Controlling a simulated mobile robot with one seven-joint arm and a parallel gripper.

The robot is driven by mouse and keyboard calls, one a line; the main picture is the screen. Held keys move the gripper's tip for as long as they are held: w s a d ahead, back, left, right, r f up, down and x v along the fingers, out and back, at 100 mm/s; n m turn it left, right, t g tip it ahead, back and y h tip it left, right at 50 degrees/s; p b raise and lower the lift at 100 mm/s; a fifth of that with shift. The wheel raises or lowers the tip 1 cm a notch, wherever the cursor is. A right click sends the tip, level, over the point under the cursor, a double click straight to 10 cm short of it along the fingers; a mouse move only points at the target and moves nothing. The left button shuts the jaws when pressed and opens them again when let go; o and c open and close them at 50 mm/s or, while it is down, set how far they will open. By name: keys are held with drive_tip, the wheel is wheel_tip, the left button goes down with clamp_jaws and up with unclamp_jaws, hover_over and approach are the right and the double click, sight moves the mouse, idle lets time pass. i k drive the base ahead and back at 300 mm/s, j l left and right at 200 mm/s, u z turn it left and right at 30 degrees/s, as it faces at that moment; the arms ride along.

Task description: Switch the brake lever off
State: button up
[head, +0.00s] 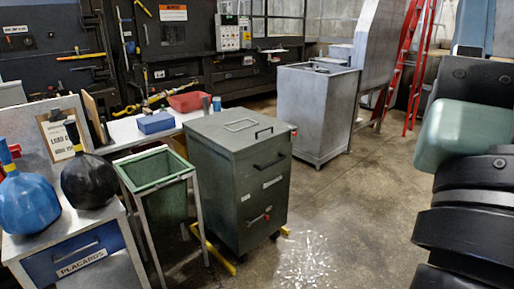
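A grey-green wheeled bin (235,185) with a lid handle stands on the floor in the middle of the head view. Yellow bars (215,250) show at the bin's foot. No label marks any of these as the brake lever, and I cannot tell which one it is or its setting. My gripper is not in view; only large black and green arm links show at the right edge.
A green open bin (163,188) in a metal frame stands left of the wheeled bin. A placards cabinet (75,260) holds blue and black bottles. A metal box (316,110) and red ladder (412,65) stand behind. The floor (345,215) right of the wheeled bin is clear.

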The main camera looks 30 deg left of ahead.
sight(247, 223)
drive_tip(key=j+u, duration=0.25)
drive_tip(key=u, duration=0.15)
drive_tip(key=i+j+u, duration=0.15)
drive_tip(key=u, duration=0.25)
drive_tip(key=i+j+u, duration=0.15)
drive_tip(key=j+u, duration=0.15)
drive_tip(key=u, duration=0.15)
drive_tip(key=i+j+u, duration=0.15)
drive_tip(key=u, duration=0.25)
drive_tip(key=i+j+u, duration=0.1)
drive_tip(key=i+j, duration=0.2)
drive_tip(key=i, duration=0.15)
drive_tip(key=i+j+u, duration=0.15)
drive_tip(key=i, duration=0.3)
drive_tip(key=i+j+u, duration=0.1)
drive_tip(key=i+j, duration=0.2)
drive_tip(key=i, duration=0.15)
drive_tip(key=i+l, duration=0.1)
drive_tip(key=l, duration=0.45)
